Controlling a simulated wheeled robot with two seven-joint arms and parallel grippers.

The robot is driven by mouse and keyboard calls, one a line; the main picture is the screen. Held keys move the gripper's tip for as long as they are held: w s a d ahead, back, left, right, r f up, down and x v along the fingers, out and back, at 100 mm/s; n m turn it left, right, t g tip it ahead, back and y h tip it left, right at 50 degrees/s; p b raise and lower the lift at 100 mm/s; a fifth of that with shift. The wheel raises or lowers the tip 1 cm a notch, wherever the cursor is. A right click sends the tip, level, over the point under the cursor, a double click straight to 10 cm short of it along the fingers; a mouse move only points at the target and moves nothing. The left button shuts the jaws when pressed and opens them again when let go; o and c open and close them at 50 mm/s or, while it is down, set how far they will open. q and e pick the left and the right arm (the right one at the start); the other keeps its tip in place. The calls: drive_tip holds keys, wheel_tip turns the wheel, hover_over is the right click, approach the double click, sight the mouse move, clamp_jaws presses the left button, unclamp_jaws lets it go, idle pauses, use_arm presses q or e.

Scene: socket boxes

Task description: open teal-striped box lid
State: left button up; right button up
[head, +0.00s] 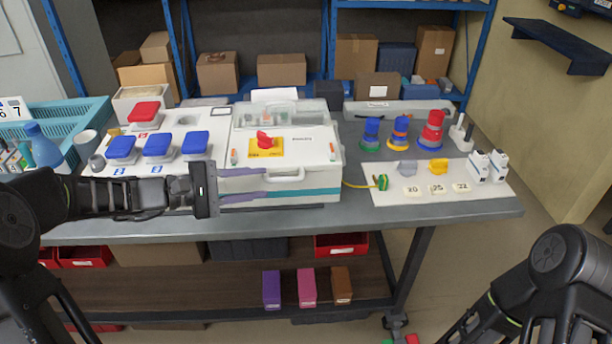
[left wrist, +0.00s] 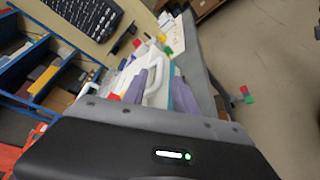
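The white teal-striped box (head: 322,189) stands at the middle of the table, with its lid (head: 311,150) lying flat and shut. The lid bears a red knob (head: 265,140) on a yellow plate and a white front handle (head: 287,178); the handle also shows in the left wrist view (left wrist: 157,78). My left gripper (head: 266,182) reaches in from the left, with its two purple fingers spread apart, open and empty. The fingertips are just left of the handle; I cannot tell whether they touch it. My right arm shows at the lower right, but its gripper is out of frame.
Left of the box are blue-lidded boxes (head: 158,145) and a red-lidded one (head: 143,111). At right, a white board (head: 387,197) holds sockets and number tiles, with coloured stacked pieces (head: 432,130) behind. A yellow cord with a green plug (head: 381,182) lies beside the box.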

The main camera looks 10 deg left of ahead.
sight(281, 182)
idle(0.3)
use_arm(q)
drive_tip(key=shift+p+x, duration=0.45)
drive_tip(key=shift+x, duration=3.45)
drive_tip(key=shift+c, duration=0.3)
clamp_jaws()
drive_tip(key=shift+s+f, duration=0.1)
drive_tip(key=shift+f, duration=0.05)
